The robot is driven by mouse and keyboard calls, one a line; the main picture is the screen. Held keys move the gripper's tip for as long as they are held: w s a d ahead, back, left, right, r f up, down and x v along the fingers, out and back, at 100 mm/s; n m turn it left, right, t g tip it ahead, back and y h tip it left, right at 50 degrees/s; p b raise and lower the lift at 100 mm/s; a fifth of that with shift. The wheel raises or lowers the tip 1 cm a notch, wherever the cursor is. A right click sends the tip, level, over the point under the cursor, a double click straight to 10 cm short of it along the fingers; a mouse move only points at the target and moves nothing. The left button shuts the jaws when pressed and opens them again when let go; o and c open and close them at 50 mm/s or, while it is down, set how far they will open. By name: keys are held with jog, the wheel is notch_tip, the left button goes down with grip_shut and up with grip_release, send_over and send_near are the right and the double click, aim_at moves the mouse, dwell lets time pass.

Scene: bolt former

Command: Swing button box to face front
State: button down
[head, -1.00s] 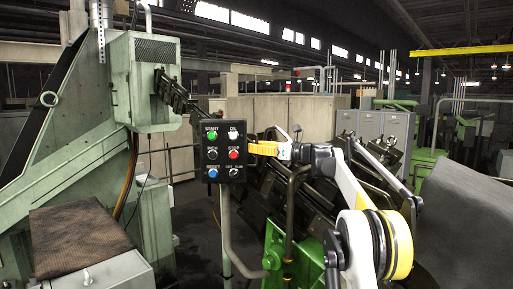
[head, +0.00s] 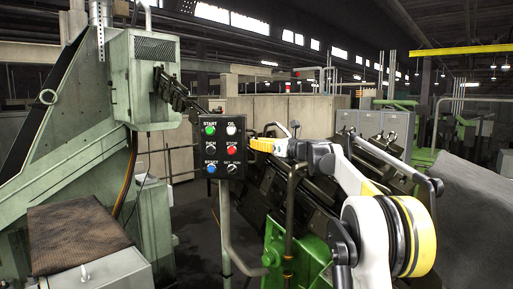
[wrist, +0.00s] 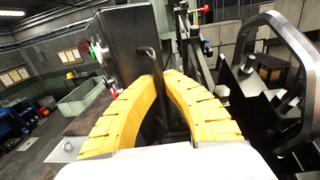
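The button box (head: 220,149) is a dark upright box on a grey post. Its face, with green, white, red and blue buttons, shows in the head view. In the wrist view the box (wrist: 129,45) is seen from another side, with its coloured buttons at its left edge. A thin dark bar handle (wrist: 150,55) stands out from it. My gripper (wrist: 161,77) has its two yellow fingertips close together with the handle between them. In the head view my gripper (head: 256,144) is at the box's right edge, and the handle is hidden there.
A green machine housing (head: 150,85) stands left of the box. A bent pipe rail (head: 289,205) and a green machine part (head: 300,250) are below my arm. In the wrist view a dark frame (wrist: 285,85) is close on the right. Open floor shows at the left.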

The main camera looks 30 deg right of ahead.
aim_at(238, 144)
jog(key=s+a+m+h+b, duration=0.1)
jog(key=h, duration=0.1)
jog(key=s+a+m+t+h+b, duration=0.1)
jog(key=s+m+h, duration=0.1)
jog(key=shift+a+f+h, duration=0.15)
jog(key=shift+a+h, duration=0.2)
jog(key=shift+h, duration=0.05)
jog(key=shift+s+a, duration=0.5)
jog(key=shift+a, duration=0.2)
jog(key=shift+s+a+b, duration=0.15)
jog(key=shift+s+a, duration=0.05)
jog(key=shift+a, duration=0.35)
jog(key=shift+s+a+b, duration=0.15)
jog(key=shift+s+a, duration=0.05)
jog(key=shift+a, duration=0.3)
jog(key=c, duration=1.5)
grip_release()
jog(key=shift+s+r, duration=0.1)
jog(key=shift+r, duration=0.1)
jog(key=s+d, duration=0.1)
jog(key=s, duration=1.1)
jog(key=shift+d, duration=0.35)
